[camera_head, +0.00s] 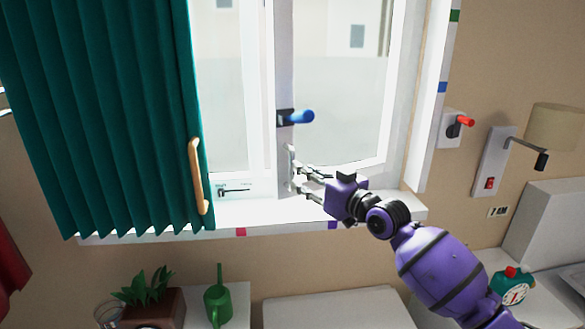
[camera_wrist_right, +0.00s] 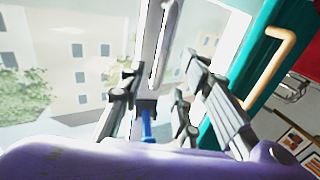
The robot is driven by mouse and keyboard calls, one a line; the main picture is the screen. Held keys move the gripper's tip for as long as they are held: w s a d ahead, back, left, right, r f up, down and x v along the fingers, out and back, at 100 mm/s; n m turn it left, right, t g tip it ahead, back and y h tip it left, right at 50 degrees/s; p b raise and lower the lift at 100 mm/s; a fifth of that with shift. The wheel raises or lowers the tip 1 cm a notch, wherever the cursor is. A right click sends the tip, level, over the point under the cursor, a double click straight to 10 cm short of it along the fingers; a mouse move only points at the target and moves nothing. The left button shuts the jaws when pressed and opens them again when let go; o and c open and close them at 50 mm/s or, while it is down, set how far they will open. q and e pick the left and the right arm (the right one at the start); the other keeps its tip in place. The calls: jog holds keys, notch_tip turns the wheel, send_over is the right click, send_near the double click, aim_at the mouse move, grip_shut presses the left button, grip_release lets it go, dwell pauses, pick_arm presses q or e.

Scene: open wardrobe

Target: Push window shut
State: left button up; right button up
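The white-framed window (camera_head: 284,70) fills the upper middle of the head view, with a blue handle (camera_head: 300,117) on its middle upright. I cannot tell how far the window stands ajar. Whether the fingertips touch the frame is unclear. In the right wrist view the open fingers (camera_wrist_right: 160,78) point at the frame upright, and the blue handle (camera_wrist_right: 147,123) shows between them. My left gripper is not in view.
A green curtain (camera_head: 100,110) with a wooden handle (camera_head: 197,175) hangs at the left. The white sill (camera_head: 260,211) runs below the window. A wall lamp (camera_head: 525,148) and red-knobbed switch (camera_head: 458,124) are at right. A plant (camera_head: 145,288) and green watering can (camera_head: 217,302) stand below.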

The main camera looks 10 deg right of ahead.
jog(key=x, duration=0.6)
jog(key=shift+w+a, duration=0.15)
jog(key=shift+w, duration=0.15)
grip_shut()
